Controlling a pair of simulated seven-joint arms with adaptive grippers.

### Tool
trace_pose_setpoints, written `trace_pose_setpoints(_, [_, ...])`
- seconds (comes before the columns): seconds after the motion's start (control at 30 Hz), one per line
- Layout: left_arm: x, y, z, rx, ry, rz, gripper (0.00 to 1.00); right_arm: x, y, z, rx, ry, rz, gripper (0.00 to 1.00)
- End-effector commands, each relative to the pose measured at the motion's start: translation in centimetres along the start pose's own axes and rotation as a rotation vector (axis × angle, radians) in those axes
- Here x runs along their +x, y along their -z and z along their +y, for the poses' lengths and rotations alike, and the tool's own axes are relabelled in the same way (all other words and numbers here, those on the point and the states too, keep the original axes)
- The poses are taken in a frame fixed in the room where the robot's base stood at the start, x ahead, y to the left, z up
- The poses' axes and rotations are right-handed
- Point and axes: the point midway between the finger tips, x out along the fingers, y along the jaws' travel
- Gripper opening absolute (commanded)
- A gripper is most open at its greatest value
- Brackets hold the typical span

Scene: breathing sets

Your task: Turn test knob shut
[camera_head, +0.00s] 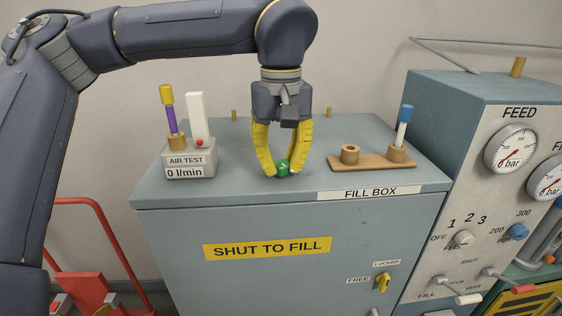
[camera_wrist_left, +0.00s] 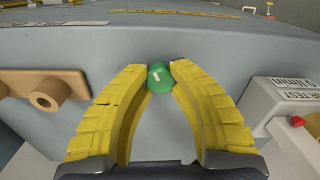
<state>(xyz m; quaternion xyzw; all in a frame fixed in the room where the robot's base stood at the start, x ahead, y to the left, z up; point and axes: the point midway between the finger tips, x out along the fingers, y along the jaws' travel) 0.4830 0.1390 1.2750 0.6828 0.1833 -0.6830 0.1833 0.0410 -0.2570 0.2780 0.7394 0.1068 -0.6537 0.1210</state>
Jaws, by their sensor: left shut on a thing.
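A green knob (camera_head: 282,168) with a white mark on its face sits on top of the fill box (camera_head: 160,192), near its front edge. My left gripper (camera_head: 280,170) points down at it with yellow fingers shut on the knob. The wrist view shows the green knob (camera_wrist_left: 160,77) between the fingertips of my left gripper (camera_wrist_left: 160,82). The white mark on it lies slanted. The knob's base is hidden. My right gripper is not in view.
The air test unit (camera_head: 188,165), reading 0 l/min, stands left of the knob with a purple, yellow-capped tube. A wooden holder (camera_head: 372,162) with a blue-capped tube is on the right. The feed panel (camera_head: 500,205) rises further right. A red frame (camera_head: 88,202) is lower left.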

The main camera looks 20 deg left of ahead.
Motion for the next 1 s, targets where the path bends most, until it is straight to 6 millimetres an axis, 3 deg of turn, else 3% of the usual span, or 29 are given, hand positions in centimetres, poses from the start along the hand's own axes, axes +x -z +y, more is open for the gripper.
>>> trace_pose_setpoints(0.5, [0.02,-0.03,-0.01,0.343,0.001,0.0,0.0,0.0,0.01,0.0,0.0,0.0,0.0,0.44])
trace_pose_setpoints(1.0, [0.03,-0.03,-0.01,0.423,0.001,0.0,0.0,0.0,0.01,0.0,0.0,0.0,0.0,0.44])
